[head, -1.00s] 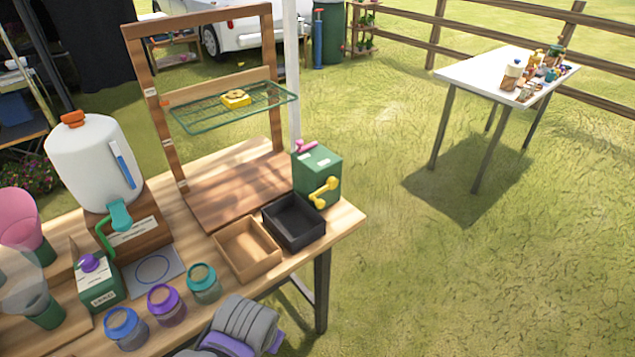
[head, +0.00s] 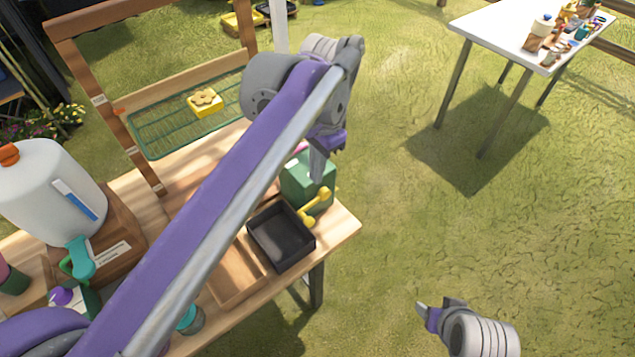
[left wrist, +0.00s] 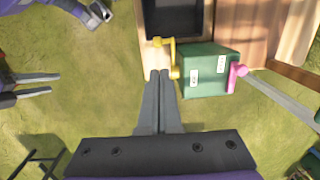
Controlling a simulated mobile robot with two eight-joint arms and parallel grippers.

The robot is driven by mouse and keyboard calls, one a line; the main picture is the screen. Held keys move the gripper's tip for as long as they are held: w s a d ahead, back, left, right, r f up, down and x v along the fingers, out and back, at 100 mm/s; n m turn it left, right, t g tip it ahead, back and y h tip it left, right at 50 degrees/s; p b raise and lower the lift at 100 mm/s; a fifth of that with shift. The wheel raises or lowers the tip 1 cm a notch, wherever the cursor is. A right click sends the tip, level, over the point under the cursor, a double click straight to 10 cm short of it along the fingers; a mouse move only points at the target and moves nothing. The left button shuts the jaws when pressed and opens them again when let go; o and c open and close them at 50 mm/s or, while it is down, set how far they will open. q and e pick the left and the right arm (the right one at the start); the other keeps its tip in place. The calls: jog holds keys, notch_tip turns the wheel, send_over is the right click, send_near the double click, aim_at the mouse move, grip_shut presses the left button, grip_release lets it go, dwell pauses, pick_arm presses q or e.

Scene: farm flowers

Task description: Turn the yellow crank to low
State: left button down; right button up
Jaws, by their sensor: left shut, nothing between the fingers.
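The yellow crank (head: 314,205) is on the face of a green box (head: 300,180) at the right end of the wooden table. In the left wrist view the crank (left wrist: 173,58) is just beyond my fingertips, at the green box's (left wrist: 208,70) left side. My left gripper (head: 318,178) points down beside the box. Its fingers (left wrist: 160,74) are together and empty, close to the crank's lower end; contact cannot be told. My right gripper (head: 428,310) is over the grass, away from the table. Its fingers (left wrist: 55,84) look apart and empty in the left wrist view.
A black tray (head: 281,262) stands in front of the green box, with a wooden tray (head: 236,290) beside it. A pink handle (left wrist: 237,73) is on the box's other side. A wire shelf (head: 170,130) stands behind.

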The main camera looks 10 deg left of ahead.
aim_at(310, 220)
pick_arm(q)
jog(key=f, duration=0.4)
jog(key=s+f, duration=0.1)
jog(key=f, duration=0.3)
jog(key=a+f+b, duration=0.1)
jog(key=f, duration=0.3)
jog(key=shift+s, duration=0.2)
jog(key=shift+f, duration=0.75)
pick_arm(e)
jog(key=shift+s+f, duration=0.55)
jog(key=shift+s, duration=0.15)
pick_arm(q)
jog(key=shift+a, duration=0.1)
